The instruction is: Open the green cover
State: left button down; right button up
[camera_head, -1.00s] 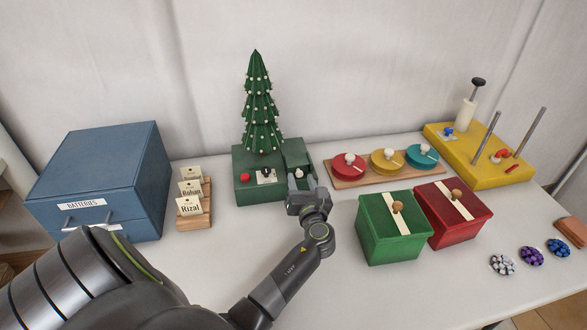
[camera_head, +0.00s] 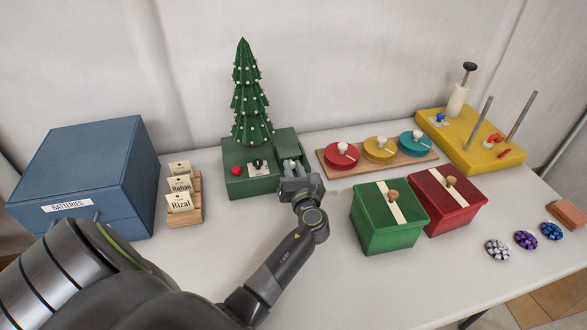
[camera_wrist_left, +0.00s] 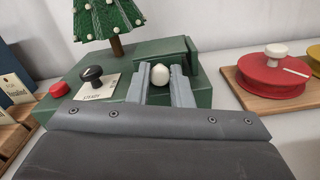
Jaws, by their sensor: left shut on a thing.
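A green base (camera_head: 240,182) carries a Christmas tree (camera_head: 252,100) and stands in the middle back of the table. A raised green cover-like block (camera_head: 287,142) sits on its right part; the wrist view shows it too (camera_wrist_left: 164,50). A white knob (camera_wrist_left: 160,74) stands in front of this block. My left gripper (camera_head: 290,166) reaches it from the front, its fingers (camera_wrist_left: 161,84) on either side of the knob, shut on it. The block looks in place on the base; its lower front is partly hidden by the fingers. My right gripper is not in view.
A red button (camera_head: 236,171) and black knob (camera_head: 257,164) are on the base. A green box (camera_head: 375,235) and red box (camera_head: 450,215) stand to the right. Name cards (camera_head: 180,203) and a blue drawer box (camera_head: 90,170) stand left. The front middle table (camera_head: 350,290) is clear.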

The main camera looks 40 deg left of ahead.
pick_arm(q)
jog(key=shift+r+m+p, duration=0.25)
jog(key=shift+m+p, duration=0.05)
jog(key=shift+p, duration=0.35)
jog(key=m+p, duration=0.1)
jog(key=p, duration=0.1)
jog(key=r+m+p, duration=0.1)
jog(key=m+p, duration=0.1)
jog(key=p, duration=0.1)
jog(key=m+p, duration=0.1)
jog(key=p, duration=0.1)
jog(key=shift+s+a+r+p, duration=0.1)
jog(key=shift+r+p, duration=0.25)
jog(key=shift+p, duration=0.05)
jog(key=shift+r+m+p, duration=0.15)
jog(key=shift+m+p, duration=1)
jog(key=shift+m, duration=0.15)
jog(key=c, duration=1.3)
grip_release()
